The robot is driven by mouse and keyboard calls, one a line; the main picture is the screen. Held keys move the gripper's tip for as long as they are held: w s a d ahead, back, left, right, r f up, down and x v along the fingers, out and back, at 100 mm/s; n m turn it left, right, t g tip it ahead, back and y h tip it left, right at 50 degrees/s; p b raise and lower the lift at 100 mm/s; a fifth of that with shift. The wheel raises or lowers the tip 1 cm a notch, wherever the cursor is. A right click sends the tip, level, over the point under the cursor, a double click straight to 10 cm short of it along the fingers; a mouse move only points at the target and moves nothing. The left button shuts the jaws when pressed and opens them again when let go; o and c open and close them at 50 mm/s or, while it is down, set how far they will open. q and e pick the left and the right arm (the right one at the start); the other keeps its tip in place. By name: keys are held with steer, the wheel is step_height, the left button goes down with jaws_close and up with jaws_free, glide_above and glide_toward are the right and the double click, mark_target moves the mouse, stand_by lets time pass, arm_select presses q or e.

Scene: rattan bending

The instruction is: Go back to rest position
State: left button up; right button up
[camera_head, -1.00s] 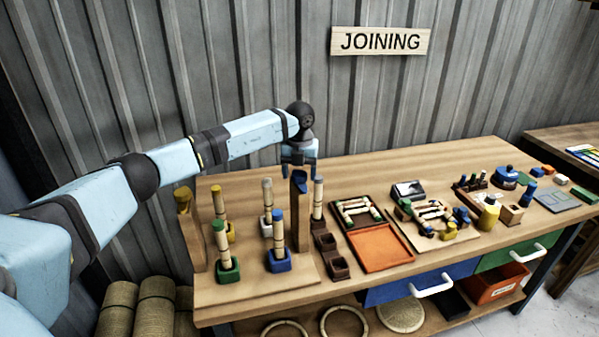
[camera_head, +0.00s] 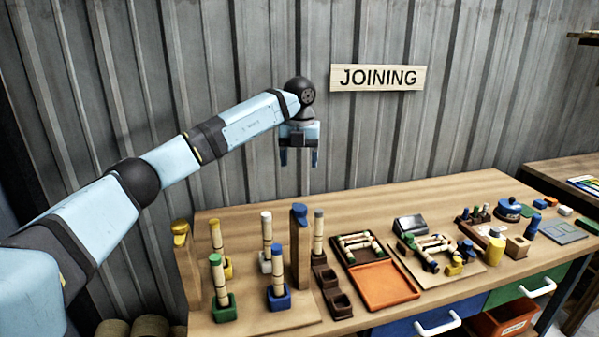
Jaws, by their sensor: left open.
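My left arm comes in from the left, and its gripper (camera_head: 299,158) points down, open and empty. It hangs in front of the wall, above the back of the wooden workbench (camera_head: 360,325) and clear of everything on it. A wooden post with a blue top (camera_head: 299,245) stands below it. Several rattan sticks stand upright in small coloured blocks, among them a green block (camera_head: 223,308) and a blue block (camera_head: 278,298). My right gripper is not in the picture.
A post with a yellow top (camera_head: 183,260) stands at the bench's left. An orange tray (camera_head: 386,287), jointed rattan frames and small tools cover the middle and right. A JOINING sign (camera_head: 377,78) hangs on the corrugated wall. The space above the bench is free.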

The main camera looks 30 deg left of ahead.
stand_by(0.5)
arm_select(q)
steer(key=s+d+f+m+h, duration=0.2)
steer(key=d+f+h, duration=0.2)
steer(key=d+f, duration=0.5)
steer(key=s+d+f+m+h, duration=0.25)
steer(key=d+f+h, duration=0.3)
steer(key=d, duration=0.65)
steer(key=s+d+f+n+t+h+p, duration=0.1)
steer(key=s+d+f+n+t+h, duration=0.15)
steer(key=s+d+h, duration=0.35)
steer(key=s+d+f+n+t+h+p, duration=0.1)
steer(key=s+d+n+t+h, duration=0.15)
steer(key=d, duration=0.45)
steer(key=s+a+f+n+t+y, duration=0.2)
steer(key=s+a+f+n+y, duration=0.1)
steer(key=s+f+n+y, duration=0.2)
steer(key=s+a+f+n+t+y+p, duration=0.1)
steer(key=s+a+f+n+t+y, duration=0.1)
steer(key=s+f+n+y, duration=0.3)
steer(key=s+a+f+n+t+y, duration=0.2)
steer(key=s+a+f+n+y, duration=0.2)
steer(key=s+f+n, duration=0.8)
steer(key=s+a+n, duration=0.1)
steer(key=s+n, duration=0.2)
steer(key=n, duration=0.2)
steer(key=shift+y, duration=0.4)
